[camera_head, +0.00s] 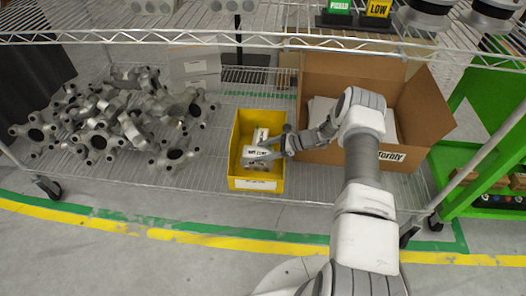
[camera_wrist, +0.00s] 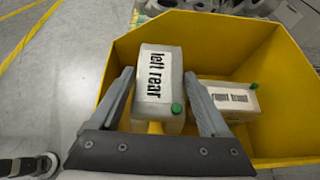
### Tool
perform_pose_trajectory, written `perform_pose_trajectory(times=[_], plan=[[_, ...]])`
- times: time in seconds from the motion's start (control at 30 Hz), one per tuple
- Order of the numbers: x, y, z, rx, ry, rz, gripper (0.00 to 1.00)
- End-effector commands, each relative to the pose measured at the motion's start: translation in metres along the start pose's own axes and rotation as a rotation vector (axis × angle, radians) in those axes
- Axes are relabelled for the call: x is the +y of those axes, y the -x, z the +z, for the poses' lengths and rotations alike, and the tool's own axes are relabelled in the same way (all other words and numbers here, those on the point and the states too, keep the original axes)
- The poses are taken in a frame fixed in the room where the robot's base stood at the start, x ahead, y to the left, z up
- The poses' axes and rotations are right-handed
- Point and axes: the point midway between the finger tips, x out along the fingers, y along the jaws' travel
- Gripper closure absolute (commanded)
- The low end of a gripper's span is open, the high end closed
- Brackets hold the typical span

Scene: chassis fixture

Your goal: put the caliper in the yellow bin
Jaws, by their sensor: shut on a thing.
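The caliper (camera_wrist: 158,62) is a grey block with a white label reading "left rear" and a green cap. My gripper (camera_wrist: 159,78) is shut on it, with one finger on each side. The yellow bin (camera_wrist: 200,32) is around and below the caliper in the wrist view. In the head view the yellow bin (camera_head: 256,184) stands on the wire shelf, with my gripper over its opening. Whether the caliper touches the bin floor cannot be told. A second labelled block (camera_wrist: 228,98) lies in the bin, to the right of the held one.
An open cardboard box (camera_head: 350,68) stands right of the bin, behind my arm. A pile of grey metal parts (camera_head: 115,115) lies left on the shelf. White boxes (camera_head: 195,68) stand behind. A green cart (camera_head: 490,100) is at the far right.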

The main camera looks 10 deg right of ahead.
Motion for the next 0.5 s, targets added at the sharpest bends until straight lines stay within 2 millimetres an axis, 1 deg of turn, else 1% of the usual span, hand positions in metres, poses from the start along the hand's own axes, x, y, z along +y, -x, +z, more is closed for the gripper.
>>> perform_pose_trajectory(times=[0.1,0.13,0.23,0.5], plan=[[-0.0004,-0.0015,0.0020,-0.005,0.001,0.000,1.00],[0.0011,-0.0021,-0.0013,0.000,-0.002,0.002,0.19],[0.0014,-0.0024,-0.0013,0.000,-0.002,0.002,0.01],[0.0019,-0.0026,-0.0001,-0.001,-0.002,0.004,0.00]])
